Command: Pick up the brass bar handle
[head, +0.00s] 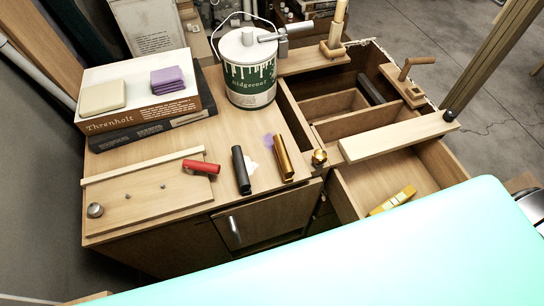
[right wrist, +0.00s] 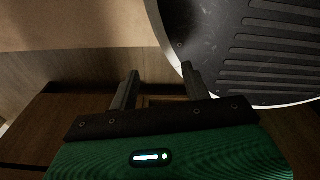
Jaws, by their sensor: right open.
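The brass bar handle (head: 283,158) lies on the wooden cabinet top near its front edge in the head view. It is a gold-coloured bar, to the right of a black bar handle (head: 241,170) and left of a round brass knob (head: 319,157). A red handle (head: 201,167) lies farther left. My right gripper (right wrist: 160,70) shows only in the right wrist view, with its two dark fingers apart and nothing between them. The brass bar handle is not in that view. My left gripper is in neither view.
A paint can (head: 249,85) stands behind the handles. Stacked books (head: 140,118) with a sponge and purple cloths lie at the back left. Open drawers (head: 395,170) are at the right, one holding a yellow object (head: 392,201). A dark ribbed surface (right wrist: 250,50) is close to my right gripper.

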